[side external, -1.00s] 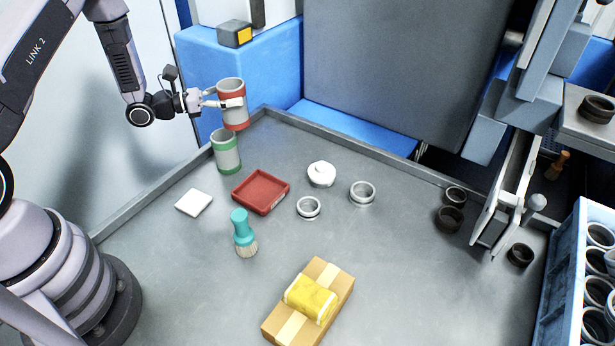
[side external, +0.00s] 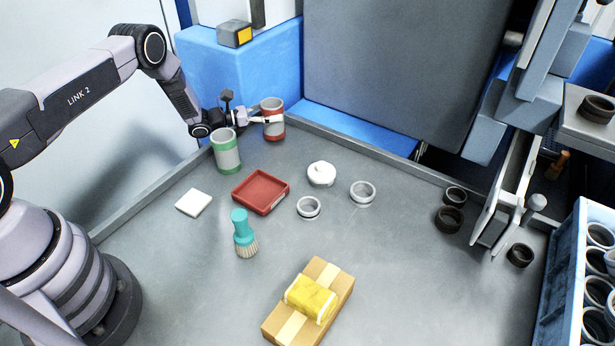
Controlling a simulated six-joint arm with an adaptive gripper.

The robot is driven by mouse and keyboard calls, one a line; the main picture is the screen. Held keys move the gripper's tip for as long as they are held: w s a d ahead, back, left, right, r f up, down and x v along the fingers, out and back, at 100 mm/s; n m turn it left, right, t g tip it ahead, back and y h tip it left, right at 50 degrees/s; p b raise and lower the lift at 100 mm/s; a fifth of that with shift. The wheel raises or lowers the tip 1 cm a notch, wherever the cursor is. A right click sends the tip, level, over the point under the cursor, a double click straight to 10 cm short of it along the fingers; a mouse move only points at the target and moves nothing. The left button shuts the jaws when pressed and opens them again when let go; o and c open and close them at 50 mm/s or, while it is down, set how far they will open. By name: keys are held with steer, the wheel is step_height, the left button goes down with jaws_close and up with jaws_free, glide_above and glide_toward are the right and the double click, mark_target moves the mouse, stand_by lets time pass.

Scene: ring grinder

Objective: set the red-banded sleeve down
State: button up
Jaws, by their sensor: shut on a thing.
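The red-banded sleeve (side external: 273,106) is a grey upright cylinder with red bands at its top and bottom. It is at the back left of the grey table (side external: 400,270), near the back rim. My gripper (side external: 273,119) reaches in from the left and is shut on the sleeve around its middle. The sleeve's lower end looks at or very close to the table top; I cannot tell whether it touches. The green-banded sleeve (side external: 227,155) stands upright to the left and in front of it, apart from it.
A red tray (side external: 261,192), a white pad (side external: 193,202), a white round piece (side external: 321,174), metal rings (side external: 362,193) and a teal brush (side external: 243,232) lie in front. A carton with a yellow pack (side external: 311,299) lies nearer. The blue machine base (side external: 240,75) rises behind.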

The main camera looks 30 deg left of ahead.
steer(key=shift+f, duration=0.3)
steer(key=shift+f, duration=0.15)
steer(key=o, duration=1.2)
steer(key=shift+c, duration=0.2)
steer(key=shift+s+a, duration=0.2)
steer(key=v, duration=1.1)
steer(key=shift+s+a, duration=0.15)
steer(key=shift+s, duration=0.05)
